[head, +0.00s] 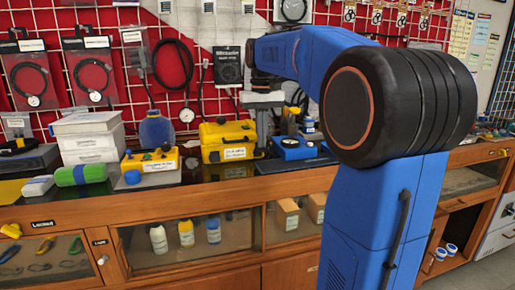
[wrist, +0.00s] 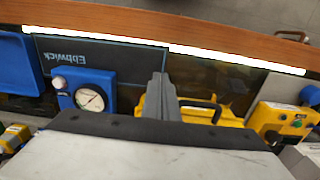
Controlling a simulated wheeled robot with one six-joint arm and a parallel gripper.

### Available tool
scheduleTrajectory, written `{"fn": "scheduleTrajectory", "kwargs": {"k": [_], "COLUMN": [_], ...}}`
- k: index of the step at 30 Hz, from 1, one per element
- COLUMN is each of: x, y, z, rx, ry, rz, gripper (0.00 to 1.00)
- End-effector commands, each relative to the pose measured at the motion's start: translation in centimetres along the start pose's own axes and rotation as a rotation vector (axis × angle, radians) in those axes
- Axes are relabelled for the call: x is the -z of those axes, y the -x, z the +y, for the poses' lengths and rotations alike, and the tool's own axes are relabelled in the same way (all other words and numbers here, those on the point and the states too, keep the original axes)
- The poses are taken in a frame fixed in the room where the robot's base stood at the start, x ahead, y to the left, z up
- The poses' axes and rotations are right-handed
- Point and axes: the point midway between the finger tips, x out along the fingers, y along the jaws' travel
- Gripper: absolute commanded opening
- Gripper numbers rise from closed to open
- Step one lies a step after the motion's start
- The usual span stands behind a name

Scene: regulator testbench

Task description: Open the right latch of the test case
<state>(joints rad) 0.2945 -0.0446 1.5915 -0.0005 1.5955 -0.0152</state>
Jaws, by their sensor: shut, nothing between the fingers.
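The yellow test case (head: 229,152) stands closed on the counter in the head view, with a white label on its front. In the wrist view the case (wrist: 189,112) shows partly, with a dark handle (wrist: 203,106) along its front. My gripper (head: 264,140) points down by the right end of the case. In the wrist view my gripper (wrist: 158,78) has its grey fingers together and empty, at the case's left edge there. I cannot tell whether the fingers touch the case. The right latch is not clearly visible; my gripper covers that area.
A blue gauge box (head: 293,148) stands close to the right of my gripper, on a dark mat (wrist: 110,60). A yellow button box (head: 150,160) is left of the case. Cables and a gauge hang on the red wall behind. The counter's front strip is clear.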

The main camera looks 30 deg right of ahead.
Motion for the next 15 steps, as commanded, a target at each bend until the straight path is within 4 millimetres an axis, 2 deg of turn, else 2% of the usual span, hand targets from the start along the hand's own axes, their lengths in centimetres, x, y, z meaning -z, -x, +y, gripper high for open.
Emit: {"fn": "scheduleTrajectory", "kwargs": {"k": [15], "x": [0.1], "y": [3.3], "z": [0.0], "rx": [0.001], "ry": [0.000], "rz": [0.001], "gripper": [0.00]}}
